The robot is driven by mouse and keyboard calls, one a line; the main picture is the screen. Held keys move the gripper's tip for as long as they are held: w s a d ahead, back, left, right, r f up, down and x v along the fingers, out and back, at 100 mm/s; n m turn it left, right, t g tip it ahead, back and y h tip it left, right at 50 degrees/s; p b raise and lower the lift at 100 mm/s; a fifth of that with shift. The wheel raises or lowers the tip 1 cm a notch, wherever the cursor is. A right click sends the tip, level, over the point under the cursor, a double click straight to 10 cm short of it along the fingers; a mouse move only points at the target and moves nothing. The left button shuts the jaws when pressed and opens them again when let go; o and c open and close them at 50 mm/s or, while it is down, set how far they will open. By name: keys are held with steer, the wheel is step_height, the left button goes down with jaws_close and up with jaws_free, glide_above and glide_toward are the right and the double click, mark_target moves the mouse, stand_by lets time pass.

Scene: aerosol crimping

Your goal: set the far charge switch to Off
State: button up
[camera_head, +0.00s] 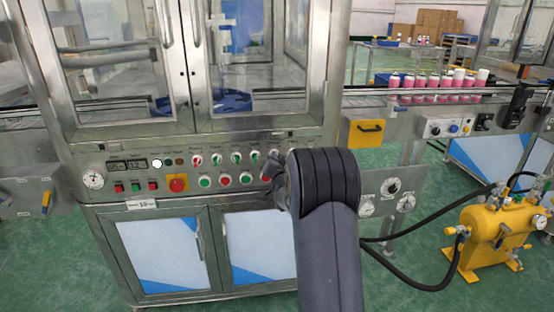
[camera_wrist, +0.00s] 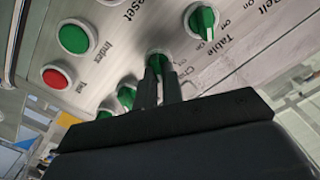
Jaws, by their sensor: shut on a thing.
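A green rotary switch (camera_wrist: 157,60) on the machine's panel sits between the fingertips of my gripper (camera_wrist: 160,84) in the wrist view. The fingers are shut on its handle, and they and the tilt hide its exact setting. Its label starts with "Ch"; the rest is hard to read. Two more green switches (camera_wrist: 126,92) are partly visible just left of the fingers. In the head view my gripper (camera_head: 270,168) is at the right end of the control panel (camera_head: 130,150), where my arm hides the switch.
A green switch labelled Table (camera_wrist: 204,20) is close by, with a green button (camera_wrist: 74,38) and a red button (camera_wrist: 56,77) at left. A red emergency button (camera_head: 177,183) sits lower on the panel. A yellow tank (camera_head: 492,235) with black hoses stands at right.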

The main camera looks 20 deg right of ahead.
steer(key=shift+f+b, duration=0.1)
steer(key=shift+b, duration=0.35)
jaws_close()
steer(key=shift+w+a+n+b, duration=0.1)
steer(key=shift+a+n+b, duration=0.1)
steer(key=shift+n+b, duration=2.7)
steer(key=shift+a+n+b, duration=0.15)
steer(key=shift+n+b, duration=2.5)
steer(key=shift+n, duration=0.35)
steer(key=o, duration=0.6)
jaws_free()
steer(key=shift+o, duration=0.2)
